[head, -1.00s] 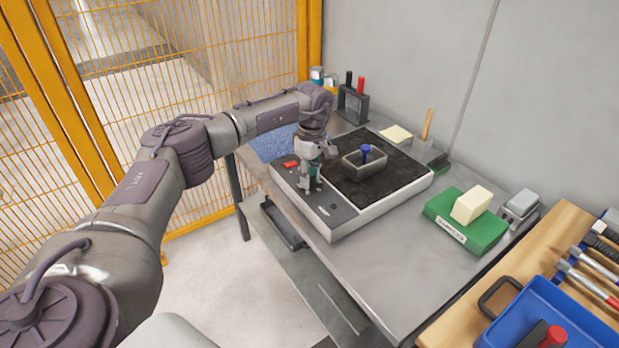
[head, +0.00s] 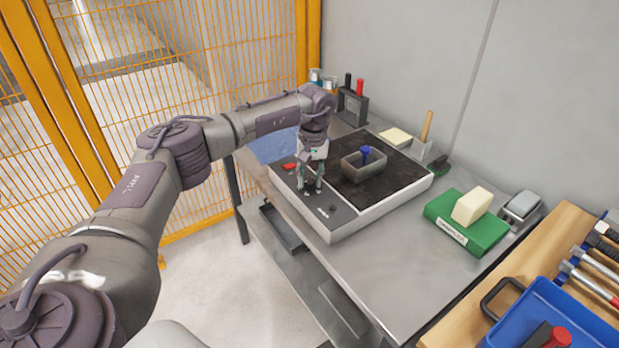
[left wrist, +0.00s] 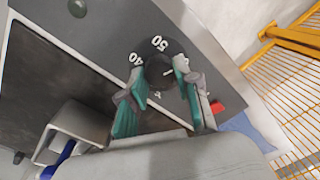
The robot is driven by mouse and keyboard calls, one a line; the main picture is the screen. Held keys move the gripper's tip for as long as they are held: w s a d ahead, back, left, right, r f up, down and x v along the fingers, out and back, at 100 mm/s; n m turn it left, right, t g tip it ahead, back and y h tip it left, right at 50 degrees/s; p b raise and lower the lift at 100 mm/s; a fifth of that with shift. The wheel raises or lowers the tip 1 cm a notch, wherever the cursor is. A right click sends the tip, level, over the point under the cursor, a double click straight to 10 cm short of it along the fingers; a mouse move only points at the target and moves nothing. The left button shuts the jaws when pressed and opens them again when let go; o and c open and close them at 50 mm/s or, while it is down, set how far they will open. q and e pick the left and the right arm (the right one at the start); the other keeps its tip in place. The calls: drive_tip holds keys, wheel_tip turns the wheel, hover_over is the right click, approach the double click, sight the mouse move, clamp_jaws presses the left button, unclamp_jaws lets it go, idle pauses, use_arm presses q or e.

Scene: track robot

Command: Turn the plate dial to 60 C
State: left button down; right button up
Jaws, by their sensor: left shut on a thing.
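The hot plate (head: 372,218) is a light box with a dark top and a grey control strip along its left side. Its dial is a dark round knob (left wrist: 157,72) on that strip in the left wrist view, with the numbers 40 and 50 printed beside it. A small white mark shows on the knob; which number it points to I cannot tell. My left gripper (head: 311,190) points down over the strip and is shut on the dial; its teal fingers stand on either side of the knob in the left wrist view (left wrist: 160,92). My right gripper is not in view.
A grey tub (head: 362,172) with a blue-handled thing in it stands on the plate top. A red switch (head: 289,166) sits behind the gripper. A green box (head: 466,226) with a cream block stands at right. The bench front is clear.

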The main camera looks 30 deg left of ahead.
sight(313, 181)
use_arm(q)
drive_tip(key=shift+w+r+m, duration=0.1)
drive_tip(key=shift+m, duration=0.8)
drive_tip(key=c, duration=0.8)
unclamp_jaws()
drive_tip(key=r, duration=1.2)
drive_tip(key=shift+d, duration=0.3)
drive_tip(key=shift+f, duration=0.15)
